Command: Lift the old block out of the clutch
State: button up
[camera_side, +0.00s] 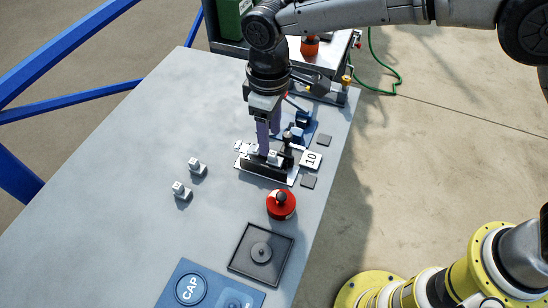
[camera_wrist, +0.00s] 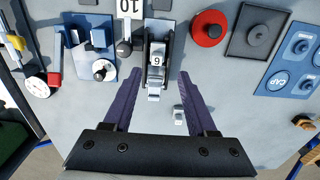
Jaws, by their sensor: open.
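The clutch (camera_side: 262,169) is a dark, narrow holder on a pale base near the table's right edge; it also shows at the top centre of the wrist view (camera_wrist: 149,72). A light grey block (camera_side: 273,157) sits in it. In the wrist view this block (camera_wrist: 157,61) has a single digit on top, 6 or 9 depending on reading direction. My gripper (camera_side: 267,150) is open, pointing down over the clutch. In the wrist view its purple fingers (camera_wrist: 160,74) lie on either side of the clutch, with the block between them and slightly beyond. I cannot tell whether they touch anything.
Two loose grey blocks (camera_side: 196,167) (camera_side: 180,189) stand left of the clutch. A plate marked 10 (camera_side: 311,160), a red knob (camera_side: 281,204), a black tray (camera_side: 240,258), a blue CAP panel (camera_side: 215,282) and a blue fixture (camera_side: 303,133) surround it. The table's left is clear.

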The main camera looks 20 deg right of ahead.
aim_at(272, 153)
jog(key=f, duration=0.4)
jog(key=shift+w+d, duration=0.15)
jog(key=shift+d, duration=0.15)
jog(key=shift+f, duration=0.7)
jog(key=shift+c, duration=0.3)
grip_shut()
